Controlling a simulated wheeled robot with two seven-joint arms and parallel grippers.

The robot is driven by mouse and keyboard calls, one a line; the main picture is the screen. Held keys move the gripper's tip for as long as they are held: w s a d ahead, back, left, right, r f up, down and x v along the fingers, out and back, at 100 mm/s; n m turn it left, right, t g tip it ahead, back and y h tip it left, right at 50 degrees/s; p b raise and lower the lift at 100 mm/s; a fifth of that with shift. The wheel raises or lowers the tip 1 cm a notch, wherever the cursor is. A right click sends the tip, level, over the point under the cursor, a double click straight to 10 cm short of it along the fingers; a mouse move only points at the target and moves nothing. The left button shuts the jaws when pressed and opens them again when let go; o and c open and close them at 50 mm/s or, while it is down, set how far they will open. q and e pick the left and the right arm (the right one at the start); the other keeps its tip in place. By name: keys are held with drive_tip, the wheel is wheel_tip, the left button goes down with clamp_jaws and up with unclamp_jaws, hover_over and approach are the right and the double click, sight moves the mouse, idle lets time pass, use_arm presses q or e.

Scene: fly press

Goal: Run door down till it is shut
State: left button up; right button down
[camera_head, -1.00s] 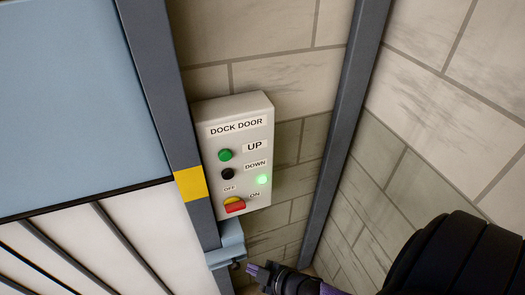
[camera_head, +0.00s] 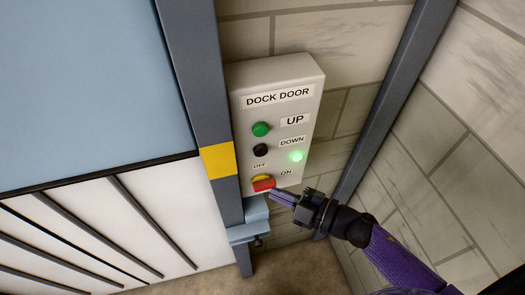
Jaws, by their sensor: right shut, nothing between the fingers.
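The dock door control box (camera_head: 310,165) is on the wall beside the door post. It carries a green UP button (camera_head: 261,129), a black DOWN button (camera_head: 260,150), a lit green lamp (camera_head: 297,156) and a red and yellow OFF/ON switch (camera_head: 263,184). The switch's red handle points toward the ON side. The light blue door panel (camera_head: 90,85) fills the upper left, its dark lower edge above white ribbed surface. My right gripper (camera_head: 276,195) is shut and empty, its tip close to the switch; I cannot tell whether it touches. My left gripper is out of view.
A grey post (camera_head: 192,75) with a yellow band (camera_head: 218,160) stands between door and box. A light blue bracket (camera_head: 248,229) juts out below the box. Another grey post (camera_head: 400,85) and a block wall (camera_head: 470,120) lie to the right.

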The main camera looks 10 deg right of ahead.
sight(261, 151)
drive_tip(key=w+b, duration=0.2)
drive_tip(key=w, duration=0.6)
drive_tip(key=shift+b, duration=0.3)
drive_tip(key=shift+a, duration=0.1)
idle(1.5)
drive_tip(key=shift+w, duration=0.4)
